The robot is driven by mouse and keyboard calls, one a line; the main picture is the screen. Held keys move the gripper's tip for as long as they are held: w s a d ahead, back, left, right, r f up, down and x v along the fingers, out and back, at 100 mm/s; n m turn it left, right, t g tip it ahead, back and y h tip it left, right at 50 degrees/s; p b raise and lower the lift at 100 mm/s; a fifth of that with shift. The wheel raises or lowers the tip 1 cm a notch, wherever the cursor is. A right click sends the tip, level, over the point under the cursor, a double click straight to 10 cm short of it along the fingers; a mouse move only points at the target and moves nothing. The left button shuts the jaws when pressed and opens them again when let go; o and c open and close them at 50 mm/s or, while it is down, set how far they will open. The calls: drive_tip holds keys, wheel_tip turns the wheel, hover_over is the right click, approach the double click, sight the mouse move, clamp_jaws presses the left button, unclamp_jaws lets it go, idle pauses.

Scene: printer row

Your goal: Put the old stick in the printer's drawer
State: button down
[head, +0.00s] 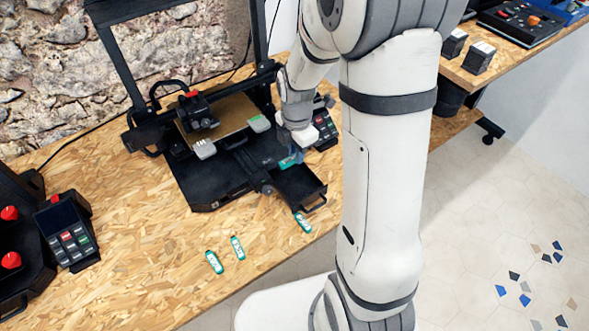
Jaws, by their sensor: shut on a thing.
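My gripper (297,154) is shut on a small teal stick (287,163) and holds it above or at the back of the printer's drawer. The black drawer (311,190) is pulled out at the front right of the printer (228,172), with its handle facing the lower right. I cannot tell whether the stick touches the drawer, and any writing on it is too small to read. Three more teal and white sticks lie on the table: one (303,222) just in front of the drawer, one (238,248) further left, and one (214,262) left of that.
The printer's control box (324,130) stands just behind my gripper. Another machine with red knobs and a keypad box (67,235) stands at the far left. The wooden table (130,235) is clear between them. Dark boxes (479,57) stand on the table at the upper right.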

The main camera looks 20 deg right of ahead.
hover_over(297, 178)
wheel_tip(297, 178, down, 5)
drive_tip(key=shift+r, duration=0.1)
drive_tip(key=shift+s+f, duration=0.1)
drive_tip(key=shift+f, duration=1.65)
drive_tip(key=shift+f, duration=0.1)
drive_tip(key=c, duration=1.3)
unclamp_jaws()
drive_tip(key=shift+c, duration=0.2)
